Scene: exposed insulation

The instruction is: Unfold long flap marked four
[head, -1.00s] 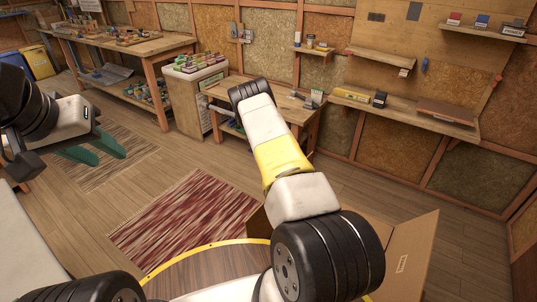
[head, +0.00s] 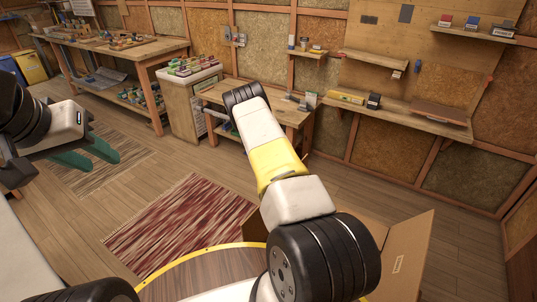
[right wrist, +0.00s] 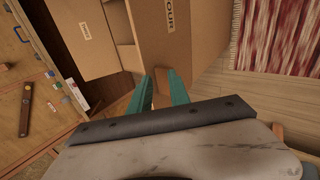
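A brown cardboard box shows in the right wrist view. A flap with a label ending in "OUR" (right wrist: 178,40) stands at the top centre, and another labelled flap (right wrist: 85,42) lies to its left. In the head view, part of the box (head: 404,255) shows at the lower right behind my right arm; its label is too small to read. My right gripper (right wrist: 160,84) has its teal fingers apart, close to the marked flap's lower edge; contact cannot be told. My right arm hides this gripper in the head view. My left gripper (head: 92,153) is open and empty at the left.
A round wooden surface with a yellow rim (head: 205,262) lies at the bottom centre. A red striped rug (head: 185,222) is on the floor. Workbenches (head: 120,48) and a wall shelf (head: 410,112) line the back.

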